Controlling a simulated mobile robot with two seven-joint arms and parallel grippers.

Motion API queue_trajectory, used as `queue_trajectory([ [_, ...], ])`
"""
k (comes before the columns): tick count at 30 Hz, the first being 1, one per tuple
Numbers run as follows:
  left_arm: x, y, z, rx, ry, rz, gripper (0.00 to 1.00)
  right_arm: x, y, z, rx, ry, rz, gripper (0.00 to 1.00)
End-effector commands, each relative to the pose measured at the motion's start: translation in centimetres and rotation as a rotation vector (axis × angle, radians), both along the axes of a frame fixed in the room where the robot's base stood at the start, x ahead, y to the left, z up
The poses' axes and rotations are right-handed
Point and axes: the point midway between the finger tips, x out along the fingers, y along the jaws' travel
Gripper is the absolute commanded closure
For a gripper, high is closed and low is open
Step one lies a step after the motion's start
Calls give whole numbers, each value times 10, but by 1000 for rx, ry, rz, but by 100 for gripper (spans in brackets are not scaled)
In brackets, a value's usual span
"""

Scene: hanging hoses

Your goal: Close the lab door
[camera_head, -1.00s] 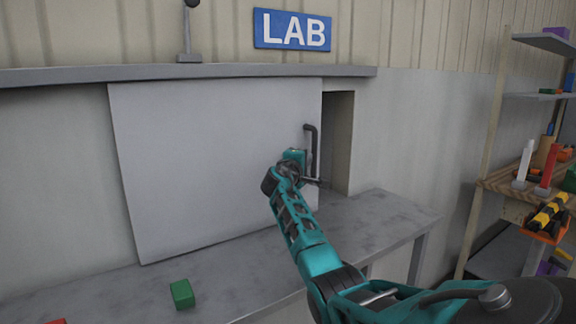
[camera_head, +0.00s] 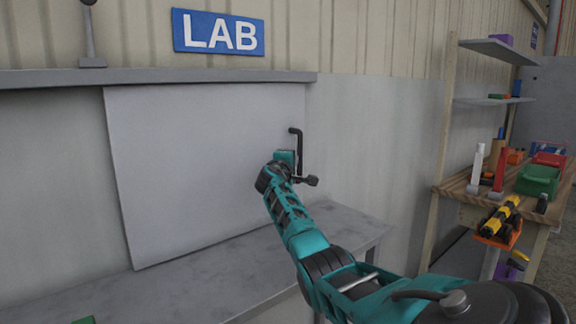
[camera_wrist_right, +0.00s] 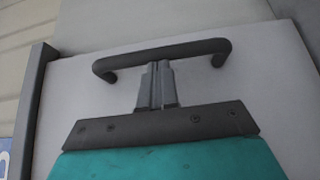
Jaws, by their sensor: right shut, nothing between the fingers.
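The lab door (camera_head: 200,160) is a plain light grey sliding panel under the blue LAB sign (camera_head: 218,32). Its right edge lines up with the pale wall, and no dark opening shows beside it. A dark bar handle (camera_head: 298,145) stands near that edge; it also spans the right wrist view (camera_wrist_right: 165,52). My right gripper (camera_head: 293,162) is at the handle, on its left side in the head view. In the wrist view its grey fingers (camera_wrist_right: 157,70) are together and empty, with their tips at the bar's inner side. I cannot tell whether they touch it. My left gripper is out of view.
A grey ledge (camera_head: 180,78) runs above the door. A grey bench (camera_head: 345,228) runs below it, with part of a green block (camera_head: 84,320) at the bottom left. Wooden shelves with tools and a table (camera_head: 460,187) stand at the right.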

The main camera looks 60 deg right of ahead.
Motion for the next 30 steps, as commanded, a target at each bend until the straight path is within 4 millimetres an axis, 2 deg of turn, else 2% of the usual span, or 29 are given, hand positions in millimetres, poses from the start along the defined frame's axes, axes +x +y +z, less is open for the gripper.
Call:
queue_trajectory([
  [12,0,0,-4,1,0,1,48,-3,-9,1,0,-2,1,100],
  [30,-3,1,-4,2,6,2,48,-4,-10,5,-7,-3,0,100],
])
